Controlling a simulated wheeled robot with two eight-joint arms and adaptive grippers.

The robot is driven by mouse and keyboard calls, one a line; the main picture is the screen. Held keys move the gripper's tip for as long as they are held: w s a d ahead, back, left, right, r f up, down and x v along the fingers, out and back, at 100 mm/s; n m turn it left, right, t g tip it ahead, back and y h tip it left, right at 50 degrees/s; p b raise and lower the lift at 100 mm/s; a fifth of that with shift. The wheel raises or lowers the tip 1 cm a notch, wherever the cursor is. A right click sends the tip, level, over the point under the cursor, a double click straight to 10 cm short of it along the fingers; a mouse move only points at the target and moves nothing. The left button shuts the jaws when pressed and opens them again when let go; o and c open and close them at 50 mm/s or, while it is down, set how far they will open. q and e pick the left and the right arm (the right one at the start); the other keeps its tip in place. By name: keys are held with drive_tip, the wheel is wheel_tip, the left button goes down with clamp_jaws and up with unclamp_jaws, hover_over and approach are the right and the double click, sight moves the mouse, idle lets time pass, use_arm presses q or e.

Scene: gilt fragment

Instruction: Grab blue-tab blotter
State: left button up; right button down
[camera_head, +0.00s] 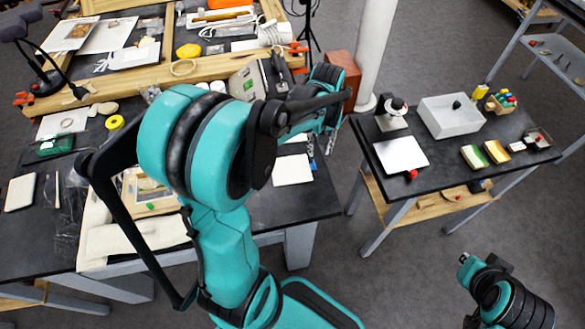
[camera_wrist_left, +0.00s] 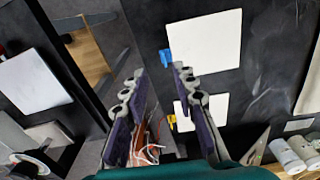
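The blue-tab blotter (camera_head: 292,171) is a white square lying flat on the dark bench top, its blue tab at its right edge. In the left wrist view the blotter (camera_wrist_left: 205,45) lies beyond my fingertips, tab (camera_wrist_left: 165,58) on its left side. My left gripper (camera_head: 328,142) hangs over the bench's right end, just right of the blotters; in the wrist view its two fingers (camera_wrist_left: 160,75) are apart with nothing between them. A second white blotter with a yellow tab (camera_wrist_left: 207,108) lies close by, partly behind a finger.
A side table at right holds a white sheet with a red tab (camera_head: 401,154), a grey box (camera_head: 450,115) and small items. A gap separates the tables. A white pillar (camera_head: 376,50) and a reddish-brown box (camera_head: 343,75) stand behind. The bench's left side is cluttered.

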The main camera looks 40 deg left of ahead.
sight(315, 168)
use_arm(q)
drive_tip(key=f, duration=0.1)
drive_tip(key=f+b, duration=0.1)
drive_tip(key=f, duration=0.1)
drive_tip(key=shift+a, duration=0.2)
drive_tip(key=shift+a+f, duration=0.1)
drive_tip(key=shift+f, duration=0.1)
drive_tip(key=f, duration=0.1)
drive_tip(key=f+b, duration=0.1)
drive_tip(key=f, duration=0.1)
drive_tip(key=f+b, duration=0.1)
drive_tip(key=shift+w+a+f, duration=0.15)
drive_tip(key=shift+a+f, duration=0.15)
drive_tip(key=shift+f, duration=0.05)
drive_tip(key=shift+r, duration=0.1)
drive_tip(key=shift+c, duration=0.3)
clamp_jaws()
